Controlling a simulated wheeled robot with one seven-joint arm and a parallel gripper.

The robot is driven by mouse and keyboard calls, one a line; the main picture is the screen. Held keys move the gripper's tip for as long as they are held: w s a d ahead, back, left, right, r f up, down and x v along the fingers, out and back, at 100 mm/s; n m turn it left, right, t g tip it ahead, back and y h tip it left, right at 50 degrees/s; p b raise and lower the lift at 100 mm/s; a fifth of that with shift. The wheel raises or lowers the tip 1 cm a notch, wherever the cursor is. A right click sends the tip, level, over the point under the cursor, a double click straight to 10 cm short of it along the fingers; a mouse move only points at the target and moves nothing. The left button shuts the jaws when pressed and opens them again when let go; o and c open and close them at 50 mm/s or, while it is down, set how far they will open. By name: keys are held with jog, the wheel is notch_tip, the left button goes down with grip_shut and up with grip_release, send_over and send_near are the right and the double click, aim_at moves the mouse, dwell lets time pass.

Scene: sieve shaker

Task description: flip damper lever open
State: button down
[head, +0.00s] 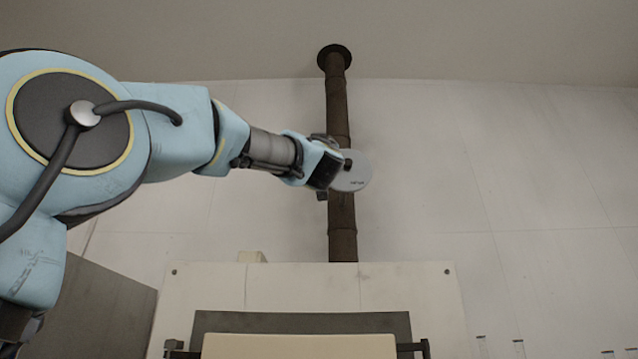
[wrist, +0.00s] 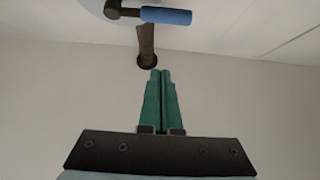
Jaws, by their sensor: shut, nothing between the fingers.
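The damper lever has a blue grip (wrist: 166,16) on a dark arm; it shows at the top of the wrist view, lying roughly level. My gripper (wrist: 160,72) has green fingers pressed together with nothing between them. In the picture the fingertips are below the lever's grip and apart from it. In the head view, my wrist end covers part of the dark stovepipe (head: 342,225) and of a pale grey round plate (head: 355,172). The lever's grip cannot be made out there.
The pipe rises to a dark ceiling collar (head: 334,55). Below stands a pale panel (head: 200,300) with a dark-framed unit (head: 300,322) in front. A grey panel (head: 105,300) is at the lower left. The wall right of the pipe is clear.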

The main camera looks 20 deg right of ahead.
jog(key=shift+w, duration=0.1)
jog(key=shift+d+r, duration=0.1)
jog(key=p+x, duration=0.7)
jog(key=x, duration=0.3)
jog(key=f, duration=0.1)
jog(key=w+f+b, duration=0.1)
jog(key=f, duration=0.1)
jog(key=shift+w+d+f, duration=0.25)
jog(key=shift+d+f, duration=0.1)
jog(key=shift+a+n, duration=0.1)
jog(key=shift+n, duration=0.2)
